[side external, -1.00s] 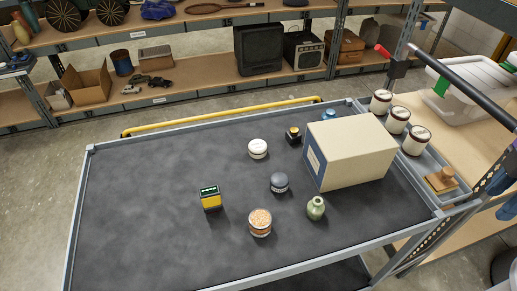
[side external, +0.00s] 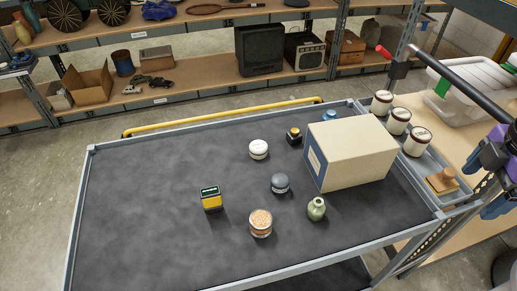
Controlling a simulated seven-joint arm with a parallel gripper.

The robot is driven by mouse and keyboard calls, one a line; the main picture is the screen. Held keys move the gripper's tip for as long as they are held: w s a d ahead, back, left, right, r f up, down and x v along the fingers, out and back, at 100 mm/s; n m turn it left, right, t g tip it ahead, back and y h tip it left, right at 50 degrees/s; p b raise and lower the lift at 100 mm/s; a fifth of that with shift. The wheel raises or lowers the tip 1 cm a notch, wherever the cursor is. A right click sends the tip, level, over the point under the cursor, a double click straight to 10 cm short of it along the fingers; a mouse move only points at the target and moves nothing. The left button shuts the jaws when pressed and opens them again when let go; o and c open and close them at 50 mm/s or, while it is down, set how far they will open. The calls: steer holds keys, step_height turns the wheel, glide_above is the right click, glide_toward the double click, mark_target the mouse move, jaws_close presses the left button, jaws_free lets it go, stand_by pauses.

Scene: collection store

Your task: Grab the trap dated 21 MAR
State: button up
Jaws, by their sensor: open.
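No date is legible on any item, so I cannot tell which one is the trap dated 21 MAR. On the dark trolley top are a yellow box with a dark green top (side external: 211,199), a clear jar of tan pieces (side external: 260,223), a grey-lidded jar (side external: 280,184), a white-lidded jar (side external: 258,149), a small black and amber item (side external: 293,136) and a green bottle (side external: 316,209). My gripper (side external: 486,184) shows partly at the right edge, purple and dark, open, apart from these items.
A large cream box (side external: 350,153) stands on the trolley and partly hides a blue item (side external: 329,115) behind it. A side tray holds a wooden-handled block (side external: 442,180). The trolley's left half (side external: 140,210) is clear. A yellow rail (side external: 220,115) runs along the back.

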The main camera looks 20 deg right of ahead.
steer(key=w+a+f+n+t+h, duration=0.2)
steer(key=w+a+n, duration=0.2)
steer(key=w+a, duration=0.5)
steer(key=w+a+f+n+t+h, duration=0.2)
steer(key=w+a+n+t, duration=0.15)
steer(key=w+a, duration=0.5)
steer(key=n+t, duration=0.6)
steer(key=n, duration=0.4)
glide_toward(258, 146)
steer(key=x, duration=0.5)
steer(key=shift+w+a+f, duration=0.1)
steer(key=shift+a+f, duration=0.05)
steer(key=shift+f, duration=0.05)
steer(key=shift+d+x, duration=0.15)
steer(key=shift+x, duration=1.15)
steer(key=shift+d+x, duration=0.1)
steer(key=shift+x, duration=1.2)
steer(key=shift+r, duration=0.15)
steer(key=c, duration=1.1)
